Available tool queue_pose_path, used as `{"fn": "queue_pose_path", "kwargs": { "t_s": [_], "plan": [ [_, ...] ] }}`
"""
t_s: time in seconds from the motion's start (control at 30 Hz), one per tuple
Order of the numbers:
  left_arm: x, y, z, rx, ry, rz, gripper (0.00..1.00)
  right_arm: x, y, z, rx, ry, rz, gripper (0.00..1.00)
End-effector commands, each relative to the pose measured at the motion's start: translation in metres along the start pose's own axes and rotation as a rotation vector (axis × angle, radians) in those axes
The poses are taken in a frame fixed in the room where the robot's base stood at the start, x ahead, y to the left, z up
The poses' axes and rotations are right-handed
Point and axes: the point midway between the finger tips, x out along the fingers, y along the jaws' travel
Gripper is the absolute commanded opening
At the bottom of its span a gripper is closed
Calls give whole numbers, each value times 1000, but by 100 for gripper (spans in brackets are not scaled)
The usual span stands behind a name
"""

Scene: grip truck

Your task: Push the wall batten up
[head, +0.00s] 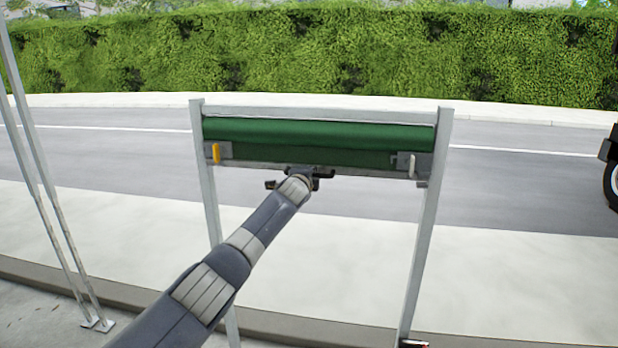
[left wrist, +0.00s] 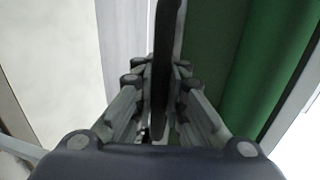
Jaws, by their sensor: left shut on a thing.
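The wall batten (head: 352,172) is a thin grey bar along the lower edge of a green sheet (head: 320,133), between two upright posts. It sits high on the frame, just under the gathered green fabric. My left gripper (head: 300,177) is at the middle of the batten, at a small dark fitting. In the left wrist view, the fingers (left wrist: 162,85) are shut on a dark narrow bar (left wrist: 167,35), with the green fabric (left wrist: 235,75) to the right. The arm partly hides the gripper in the head view. My right gripper is not in view.
A grey left post (head: 207,190) and right post (head: 428,230) flank the batten. An orange tab (head: 216,152) and a pale tab (head: 411,166) sit near its ends. Slanted poles (head: 45,180) stand at the left. The road and hedge lie behind; a dark wheel (head: 613,182) shows at right.

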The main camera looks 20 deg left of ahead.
Motion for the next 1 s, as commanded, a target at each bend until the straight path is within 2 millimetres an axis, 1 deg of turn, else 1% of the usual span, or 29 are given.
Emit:
{"fn": "queue_pose_path", "kwargs": {
  "t_s": [0.03, 0.2, 0.37, 0.4, 0.47, 0.5, 0.83, 1.0],
  "plan": [
    [-1, -7, 0, 0, 2, -9, 0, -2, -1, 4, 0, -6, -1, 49],
    [-1, -7, 0, 0, 2, -9, 0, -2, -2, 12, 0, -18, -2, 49],
    [-1, -7, 0, 0, 2, -9, 0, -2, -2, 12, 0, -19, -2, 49],
    [-1, -7, 0, 0, 2, -9, 15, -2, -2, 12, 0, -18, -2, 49],
    [-1, -7, 0, -1, 2, -9, 29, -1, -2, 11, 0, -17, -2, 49],
    [-1, -6, 0, -1, 1, -8, 32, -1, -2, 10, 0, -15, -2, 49],
    [-1, -2, 0, 0, 0, -2, 32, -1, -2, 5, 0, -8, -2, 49],
    [-5, -2, 1, 0, -1, -2, 32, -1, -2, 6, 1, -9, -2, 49]
  ]
}}
